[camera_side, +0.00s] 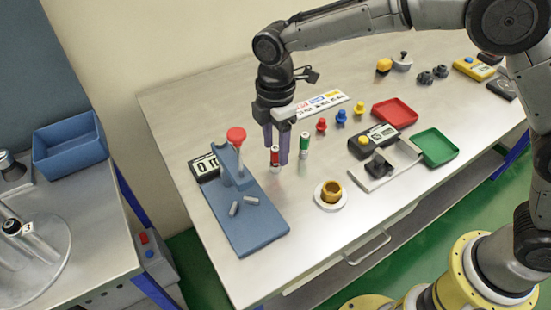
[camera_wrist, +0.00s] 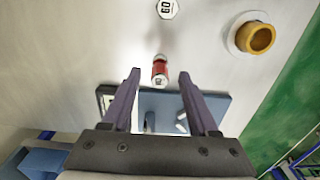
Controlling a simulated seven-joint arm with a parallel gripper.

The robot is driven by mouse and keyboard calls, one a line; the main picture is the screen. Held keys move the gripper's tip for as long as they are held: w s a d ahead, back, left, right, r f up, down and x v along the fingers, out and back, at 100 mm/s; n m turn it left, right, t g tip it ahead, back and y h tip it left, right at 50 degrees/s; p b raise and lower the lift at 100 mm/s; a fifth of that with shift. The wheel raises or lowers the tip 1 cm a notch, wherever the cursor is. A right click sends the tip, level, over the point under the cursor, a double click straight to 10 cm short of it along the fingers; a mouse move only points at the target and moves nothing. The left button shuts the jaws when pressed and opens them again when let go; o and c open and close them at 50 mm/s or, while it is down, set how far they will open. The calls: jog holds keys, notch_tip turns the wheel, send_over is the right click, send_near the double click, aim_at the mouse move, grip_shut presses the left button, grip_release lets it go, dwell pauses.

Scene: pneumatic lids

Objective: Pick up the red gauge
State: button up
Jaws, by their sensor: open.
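The red gauge (camera_side: 274,158), a small upright cylinder with a red band and pale ends, stands on the metal bench beside the blue fixture. It also shows in the wrist view (camera_wrist: 160,70), in line with the gap between my fingertips. My gripper (camera_side: 277,158) points down with its two purple fingers apart, close around or beside the red gauge; whether the fingertips flank it fully I cannot tell. My gripper also shows open in the wrist view (camera_wrist: 159,76), with nothing clamped. A similar green gauge (camera_side: 304,147) stands just right of the fingers.
The blue fixture (camera_side: 262,229) has a red knob (camera_side: 236,135) and loose grey pins. A brass ring (camera_side: 333,191) on a white disc sits to the right. Coloured pegs, a red tray (camera_side: 395,111) and a green tray (camera_side: 436,146) lie farther right. Bare bench lies in front.

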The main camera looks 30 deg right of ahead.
jog(key=shift+f, duration=0.5)
grip_shut()
jog(key=shift+r, duration=0.1)
